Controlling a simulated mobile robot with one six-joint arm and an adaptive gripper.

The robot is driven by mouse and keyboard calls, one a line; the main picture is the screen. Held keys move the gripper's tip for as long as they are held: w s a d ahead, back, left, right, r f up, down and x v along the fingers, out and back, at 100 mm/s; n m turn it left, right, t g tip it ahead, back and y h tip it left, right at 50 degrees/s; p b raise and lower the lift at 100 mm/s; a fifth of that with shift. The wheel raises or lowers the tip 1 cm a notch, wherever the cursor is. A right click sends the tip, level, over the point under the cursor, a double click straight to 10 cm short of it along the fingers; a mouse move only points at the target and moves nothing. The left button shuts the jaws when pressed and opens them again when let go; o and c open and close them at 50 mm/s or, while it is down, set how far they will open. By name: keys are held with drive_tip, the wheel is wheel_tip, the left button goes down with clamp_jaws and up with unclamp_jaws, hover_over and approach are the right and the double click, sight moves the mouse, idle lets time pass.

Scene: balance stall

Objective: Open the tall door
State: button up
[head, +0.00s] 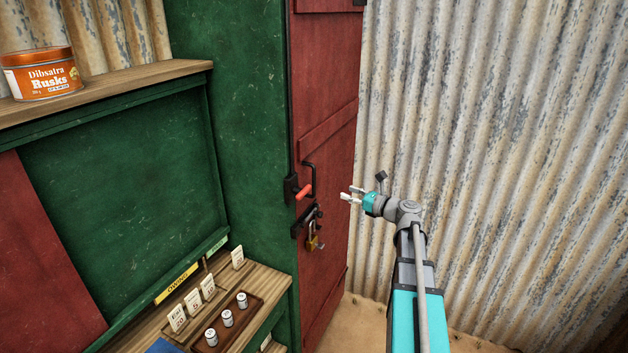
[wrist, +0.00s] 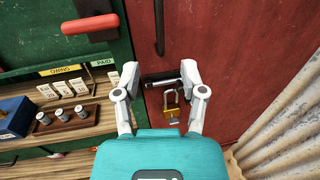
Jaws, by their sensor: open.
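The tall red door (head: 328,120) stands in its green frame and looks closed. It has a black latch with a red-gripped handle (head: 304,191), which also shows at the upper left of the wrist view (wrist: 90,24). Below it a black hasp (head: 302,221) carries a brass padlock (head: 312,241), seen also in the wrist view (wrist: 171,109). I cannot tell whether the padlock is locked. My gripper (head: 347,194) is open and empty, in front of the door, right of the red handle. In the wrist view its fingertips (wrist: 160,75) frame the hasp without visibly holding it.
Left is a green stall with a wooden counter (head: 262,280), small price cards (head: 193,301) and a tray of metal weights (head: 228,317). An orange rusks tin (head: 41,73) sits on the upper shelf (head: 110,90). A corrugated wall (head: 490,130) stands at right.

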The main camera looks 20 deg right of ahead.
sight(314, 193)
drive_tip(key=shift+w, duration=0.1)
drive_tip(key=x, duration=1.3)
drive_tip(key=shift+w+a, duration=0.2)
drive_tip(key=shift+w, duration=0.05)
drive_tip(key=shift+c, duration=0.3)
clamp_jaws()
